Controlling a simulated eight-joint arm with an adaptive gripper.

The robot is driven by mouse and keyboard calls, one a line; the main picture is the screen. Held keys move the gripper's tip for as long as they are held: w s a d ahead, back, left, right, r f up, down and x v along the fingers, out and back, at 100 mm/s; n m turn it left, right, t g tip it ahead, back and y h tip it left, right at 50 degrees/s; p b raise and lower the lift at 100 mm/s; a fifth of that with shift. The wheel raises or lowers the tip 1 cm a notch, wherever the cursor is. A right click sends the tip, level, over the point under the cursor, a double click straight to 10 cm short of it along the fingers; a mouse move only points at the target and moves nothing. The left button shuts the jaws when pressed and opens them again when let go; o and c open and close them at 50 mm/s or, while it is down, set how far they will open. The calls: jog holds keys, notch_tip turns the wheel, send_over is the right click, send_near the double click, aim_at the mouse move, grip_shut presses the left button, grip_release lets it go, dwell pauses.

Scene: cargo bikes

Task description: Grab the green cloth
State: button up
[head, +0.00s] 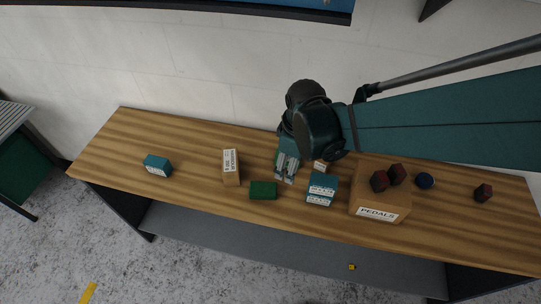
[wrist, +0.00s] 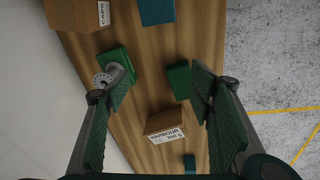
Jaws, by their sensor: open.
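A dark green folded block, apparently the green cloth (head: 263,191), lies flat near the front of the bench. In the wrist view the cloth (wrist: 178,80) lies just inside the right finger's side. My gripper (head: 286,168) points down behind and slightly right of the cloth, open and empty. In the wrist view the open gripper (wrist: 152,90) has its fingers on either side of the picture, apart from the cloth. A second green item with a grey metal disc on it (wrist: 118,88) lies near the left finger; my gripper mostly hides it in the head view.
A cardboard HARBOUR box (head: 230,168) and a teal box (head: 157,165) stand left of the cloth. The wooden bench (head: 195,190) is clear between the left boxes.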

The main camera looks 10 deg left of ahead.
aim_at(263, 188)
jog(key=s+a+f+n, duration=0.1)
jog(key=a+f, duration=0.1)
jog(key=a+f+n+g+p, duration=0.1)
jog(key=a+f+n, duration=0.1)
jog(key=a, duration=0.1)
jog(key=s+a+f+n, duration=0.1)
jog(key=a+f, duration=0.1)
jog(key=a, duration=0.1)
jog(key=shift+s+a+f+h, duration=0.25)
jog(key=shift+s+f+h, duration=0.05)
jog(key=shift+f+h, duration=0.1)
jog(key=shift+f, duration=1.2)
jog(key=shift+f, duration=0.15)
jog(key=shift+a+f, duration=0.1)
jog(key=shift+f, duration=2.35)
jog(key=c, duration=1)
